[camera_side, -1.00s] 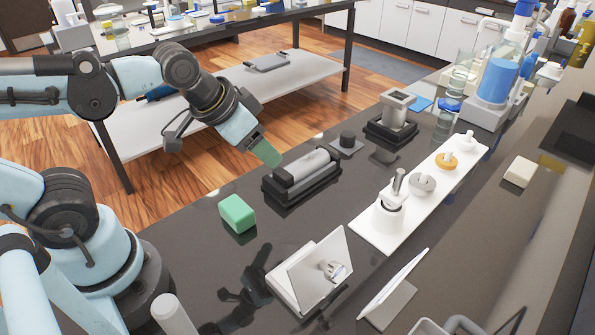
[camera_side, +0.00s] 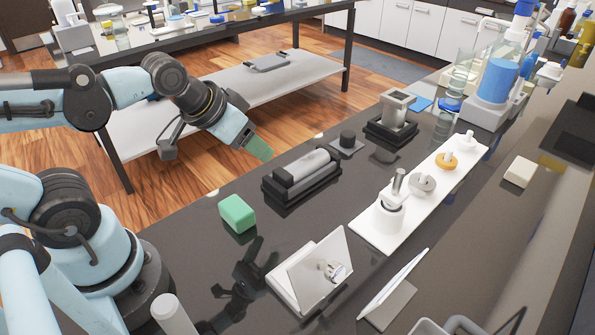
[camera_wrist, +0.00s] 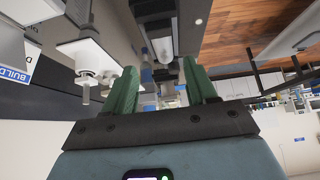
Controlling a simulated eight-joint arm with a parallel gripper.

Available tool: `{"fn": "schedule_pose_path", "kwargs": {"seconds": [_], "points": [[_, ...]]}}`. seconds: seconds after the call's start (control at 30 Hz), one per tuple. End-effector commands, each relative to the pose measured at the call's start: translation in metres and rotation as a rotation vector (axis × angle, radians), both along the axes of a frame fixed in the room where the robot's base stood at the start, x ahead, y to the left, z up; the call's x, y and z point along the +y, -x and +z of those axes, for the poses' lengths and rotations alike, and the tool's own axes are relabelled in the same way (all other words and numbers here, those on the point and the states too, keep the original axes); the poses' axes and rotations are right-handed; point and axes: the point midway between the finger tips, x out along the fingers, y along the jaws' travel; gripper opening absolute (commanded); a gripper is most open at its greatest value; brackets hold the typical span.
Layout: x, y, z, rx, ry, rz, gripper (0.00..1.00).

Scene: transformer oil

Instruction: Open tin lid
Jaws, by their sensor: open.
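My gripper (camera_side: 257,149) is in the air at the left, above and behind the dark counter's far edge. In the wrist view its two green fingers (camera_wrist: 162,85) are spread apart with nothing between them. No thing is plainly a tin with a lid. A pale low box (camera_side: 287,293) stands at the front of the counter, with a square silvery panel (camera_side: 318,268) tilted up along its right side. A round metallic shape shows on that panel. A closed green block (camera_side: 238,213) sits left of it. The gripper is well apart from both.
A dark holder with a grey cylinder (camera_side: 302,172) lies right of my gripper. A white strip (camera_side: 370,232) carries several small fittings. A tilted white panel (camera_side: 397,283) stands at front right. A square grey block (camera_side: 397,108) and bottles (camera_side: 500,75) stand farther back.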

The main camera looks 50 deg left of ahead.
Motion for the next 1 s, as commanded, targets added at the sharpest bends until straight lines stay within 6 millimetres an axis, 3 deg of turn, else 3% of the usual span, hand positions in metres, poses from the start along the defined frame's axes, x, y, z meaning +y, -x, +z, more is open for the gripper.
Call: {"fn": "schedule_pose_path", "kwargs": {"seconds": [0.17,0.27,0.53,0.8,1.0], "points": [[-0.004,-0.001,0.001,0.007,-0.007,-0.022,0.57],[-0.020,-0.003,0.006,0.036,-0.037,-0.108,0.57],[-0.115,0.003,0.030,0.187,-0.237,-0.614,0.57],[-0.208,0.038,0.050,0.300,-0.481,-1.121,0.57],[-0.244,0.063,0.058,0.337,-0.595,-1.329,0.57]]}}
